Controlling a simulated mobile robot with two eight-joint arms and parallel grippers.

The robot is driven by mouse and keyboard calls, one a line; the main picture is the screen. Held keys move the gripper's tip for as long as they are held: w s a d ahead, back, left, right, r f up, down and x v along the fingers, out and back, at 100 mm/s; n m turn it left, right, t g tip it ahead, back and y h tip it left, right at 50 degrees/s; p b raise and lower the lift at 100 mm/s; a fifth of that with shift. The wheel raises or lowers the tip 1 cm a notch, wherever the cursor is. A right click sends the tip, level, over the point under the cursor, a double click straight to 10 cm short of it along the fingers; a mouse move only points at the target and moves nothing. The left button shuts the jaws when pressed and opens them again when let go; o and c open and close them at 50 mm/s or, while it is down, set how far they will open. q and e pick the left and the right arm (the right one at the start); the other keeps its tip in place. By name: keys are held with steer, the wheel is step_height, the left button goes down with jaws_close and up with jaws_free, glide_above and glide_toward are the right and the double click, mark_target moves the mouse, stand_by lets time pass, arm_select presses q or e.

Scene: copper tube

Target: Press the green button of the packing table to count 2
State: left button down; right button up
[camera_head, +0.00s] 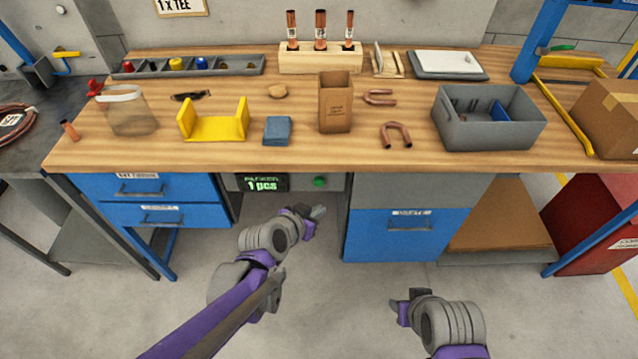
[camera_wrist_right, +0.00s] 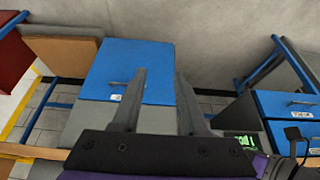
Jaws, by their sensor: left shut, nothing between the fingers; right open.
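The green button (camera_head: 320,182) sits on the grey panel under the front edge of the wooden packing table (camera_head: 200,158). Left of it, a small display (camera_head: 263,183) reads "1 pcs" in green; the display also shows in the right wrist view (camera_wrist_right: 244,142). My left gripper (camera_head: 318,212) is shut and empty, a little below the button in the head view and apart from it in the picture. My right gripper (camera_head: 402,303) is lower right, away from the button; in the right wrist view its two fingers (camera_wrist_right: 160,95) stand apart with nothing between them.
Blue drawers (camera_head: 150,200) flank the panel on the left, and a blue drawer (camera_head: 400,235) on the right. On the table stand a brown paper bag (camera_head: 335,105), a yellow holder (camera_head: 213,122), copper bends (camera_head: 396,134) and a grey bin (camera_head: 488,132). The floor below the panel is clear.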

jaws_close()
stand_by(1.4)
